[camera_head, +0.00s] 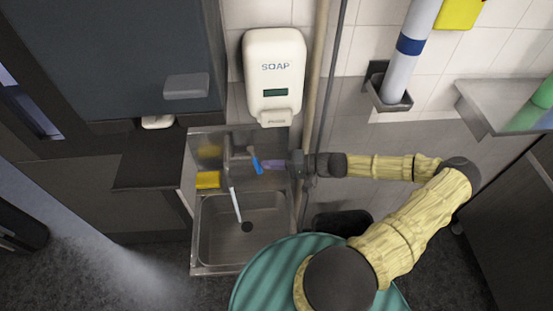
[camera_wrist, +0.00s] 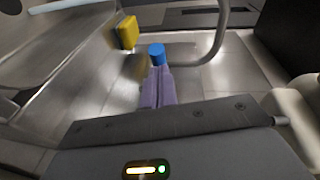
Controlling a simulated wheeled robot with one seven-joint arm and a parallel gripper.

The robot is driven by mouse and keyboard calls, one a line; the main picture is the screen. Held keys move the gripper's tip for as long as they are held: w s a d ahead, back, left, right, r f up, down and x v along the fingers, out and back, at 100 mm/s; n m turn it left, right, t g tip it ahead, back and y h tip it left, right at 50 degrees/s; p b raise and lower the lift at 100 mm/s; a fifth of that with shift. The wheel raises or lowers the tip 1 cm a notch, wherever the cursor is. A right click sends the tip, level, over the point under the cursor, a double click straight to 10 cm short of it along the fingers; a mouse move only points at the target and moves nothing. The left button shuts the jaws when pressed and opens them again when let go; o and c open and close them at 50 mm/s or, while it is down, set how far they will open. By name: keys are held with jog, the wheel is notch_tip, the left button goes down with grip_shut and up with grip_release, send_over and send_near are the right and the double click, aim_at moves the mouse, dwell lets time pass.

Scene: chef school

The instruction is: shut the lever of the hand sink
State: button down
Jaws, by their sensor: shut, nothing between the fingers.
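The steel hand sink (camera_head: 205,248) stands against the wall in the head view. Its lever (camera_head: 256,161) has a blue handle and is tilted near the tap, above the back of the basin. A pale stream of water (camera_head: 236,205) falls from the spout toward the dark drain. My gripper (camera_head: 266,165) reaches in from the right, its purple fingers shut and empty, at the lever's right side. In the wrist view, the blue lever end (camera_wrist: 157,50) shows just beyond the tips of my gripper (camera_wrist: 158,70). I cannot tell whether they touch.
A yellow sponge (camera_head: 207,180) lies on the sink's left ledge; it also shows in the wrist view (camera_wrist: 127,32). A soap dispenser (camera_head: 274,75) hangs above. Vertical pipes (camera_head: 317,100) run beside the sink on the right. A dark shelf (camera_head: 150,160) is at left.

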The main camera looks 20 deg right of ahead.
jog(key=shift+s+a+b, duration=0.2)
jog(key=shift+s+a, duration=0.05)
jog(key=shift+a, duration=0.5)
jog(key=shift+s+a+b, duration=0.15)
jog(key=shift+s+a, duration=0.1)
jog(key=shift+a, duration=0.45)
jog(key=s+d+r+b, duration=0.2)
jog(key=s+d+b, duration=0.1)
jog(key=s+d, duration=0.5)
jog(key=shift+s+d, duration=0.35)
jog(key=shift+s, duration=0.55)
jog(key=shift+r, duration=0.1)
